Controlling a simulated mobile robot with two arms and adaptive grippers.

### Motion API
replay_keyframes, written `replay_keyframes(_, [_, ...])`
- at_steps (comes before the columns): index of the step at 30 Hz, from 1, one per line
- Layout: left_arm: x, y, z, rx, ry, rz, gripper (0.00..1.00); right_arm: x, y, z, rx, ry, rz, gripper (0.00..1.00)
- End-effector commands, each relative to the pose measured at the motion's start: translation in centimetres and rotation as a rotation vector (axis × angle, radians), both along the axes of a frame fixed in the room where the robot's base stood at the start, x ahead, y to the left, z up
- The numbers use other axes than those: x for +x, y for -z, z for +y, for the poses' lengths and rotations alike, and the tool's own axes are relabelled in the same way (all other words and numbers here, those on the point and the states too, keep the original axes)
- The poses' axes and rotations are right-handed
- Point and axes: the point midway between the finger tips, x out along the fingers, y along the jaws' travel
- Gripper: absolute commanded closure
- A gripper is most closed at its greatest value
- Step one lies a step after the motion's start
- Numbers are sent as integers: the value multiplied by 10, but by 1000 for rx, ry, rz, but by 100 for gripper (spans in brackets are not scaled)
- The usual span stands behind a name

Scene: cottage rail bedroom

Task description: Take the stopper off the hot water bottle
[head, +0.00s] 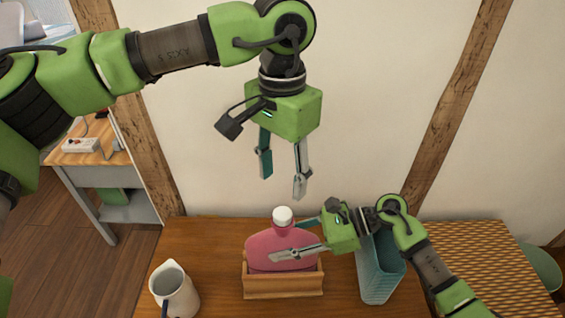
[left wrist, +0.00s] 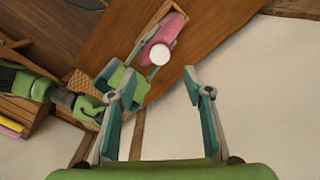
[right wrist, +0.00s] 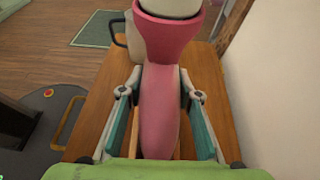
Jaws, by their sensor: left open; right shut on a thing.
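The pink hot water bottle (head: 270,247) stands upright in a low wooden box (head: 283,287) on the table. Its white stopper (head: 283,215) sits on top of the neck. My right gripper (head: 308,236) is shut on the bottle's body from the right side, one finger in front. The right wrist view shows the bottle (right wrist: 160,100) between my fingers, with the stopper (right wrist: 172,6) cut off at the top edge. My left gripper (head: 283,188) is open and empty, above the stopper and apart from it. The left wrist view shows the stopper (left wrist: 160,54) beyond the open fingertips.
A white jug (head: 176,290) stands on the table (head: 218,235) to the left of the box. A blue-green container (head: 378,275) stands right of the box, behind my right gripper. The wall is behind the table. A side desk (head: 88,160) is at left.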

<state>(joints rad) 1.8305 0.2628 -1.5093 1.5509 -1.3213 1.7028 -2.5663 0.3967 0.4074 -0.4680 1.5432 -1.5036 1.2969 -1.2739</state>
Motion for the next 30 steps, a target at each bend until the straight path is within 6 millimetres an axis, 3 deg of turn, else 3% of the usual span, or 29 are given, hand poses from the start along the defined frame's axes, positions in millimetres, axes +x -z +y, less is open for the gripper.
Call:
replay_keyframes(9, [0,62,1,1,-2,3,54,0,-1,0,2,0,-1,100])
replay_keyframes(15, [-1,86,0,1,-3,2,54,0,-1,0,2,0,-1,100])
replay_keyframes(27, [0,94,0,0,-3,0,54,0,-1,0,2,0,-1,100])
replay_keyframes(28, [0,94,0,0,-3,0,57,0,-1,0,2,0,-1,100])
replay_keyframes(30, [0,94,0,0,-3,0,75,0,-1,0,2,0,-1,100])
